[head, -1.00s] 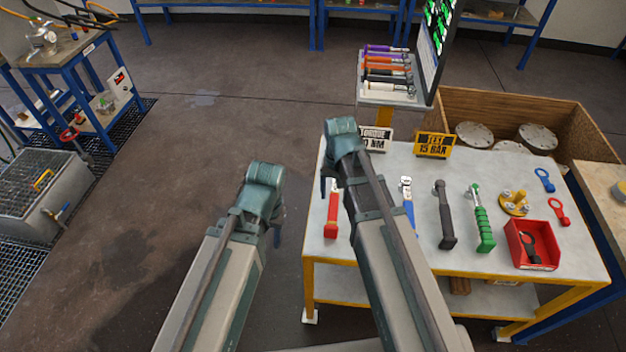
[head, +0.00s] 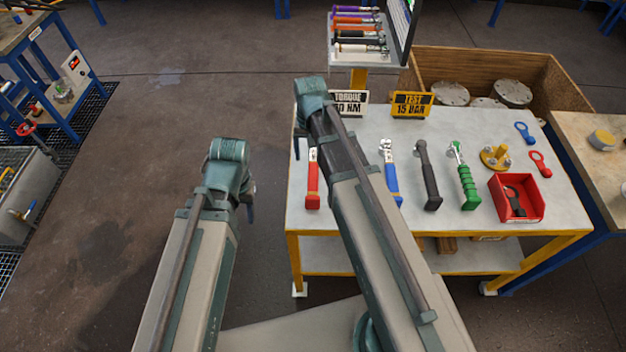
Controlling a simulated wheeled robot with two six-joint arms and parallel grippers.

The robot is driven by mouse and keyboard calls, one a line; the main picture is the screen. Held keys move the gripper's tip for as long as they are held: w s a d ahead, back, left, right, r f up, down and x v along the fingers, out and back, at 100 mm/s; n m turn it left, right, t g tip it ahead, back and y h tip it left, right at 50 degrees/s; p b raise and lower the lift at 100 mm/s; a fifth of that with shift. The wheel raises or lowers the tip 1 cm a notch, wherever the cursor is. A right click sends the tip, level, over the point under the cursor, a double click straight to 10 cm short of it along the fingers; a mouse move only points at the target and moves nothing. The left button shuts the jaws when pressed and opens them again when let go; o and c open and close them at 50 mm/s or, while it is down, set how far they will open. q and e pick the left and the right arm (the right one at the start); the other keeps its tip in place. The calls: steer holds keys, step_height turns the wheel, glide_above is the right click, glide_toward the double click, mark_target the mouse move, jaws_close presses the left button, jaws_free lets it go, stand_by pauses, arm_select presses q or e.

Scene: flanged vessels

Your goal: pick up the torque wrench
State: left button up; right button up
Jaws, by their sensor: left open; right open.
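Several wrench-like tools lie in a row on the white-topped table (head: 330,222): one with a red handle (head: 313,188), one blue (head: 391,180), one black (head: 429,176) and one green (head: 465,181). I cannot tell which is the torque wrench meant. My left gripper (head: 249,205) hangs over the floor left of the table, mostly hidden behind its wrist. My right gripper (head: 299,148) is at the table's left edge near the red tool, partly hidden by its arm. Both are open and hold nothing visible. My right forearm passes between the red and blue tools in the picture.
Signs reading "TORQUE", number partly hidden (head: 348,102), and "TEST 15 BAR" (head: 411,104) stand at the table's back. A red bin (head: 530,210) and a yellow flanged part (head: 494,157) are on the right. A tool rack (head: 345,55) and wooden crate (head: 560,90) stand behind.

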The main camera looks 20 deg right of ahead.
mark_target(313, 171)
arm_select(q)
steer(key=shift+f+b, duration=1.05)
steer(key=shift+f, duration=0.55)
arm_select(e)
steer(key=shift+f, duration=1.55)
arm_select(q)
steer(key=shift+f, duration=0.1)
arm_select(e)
steer(key=shift+f, duration=0.15)
steer(key=f+b, duration=0.5)
steer(key=shift+s+d, duration=0.1)
steer(key=shift+d, duration=0.25)
arm_select(q)
step_height(313, 171, down, 5)
arm_select(e)
jaws_close()
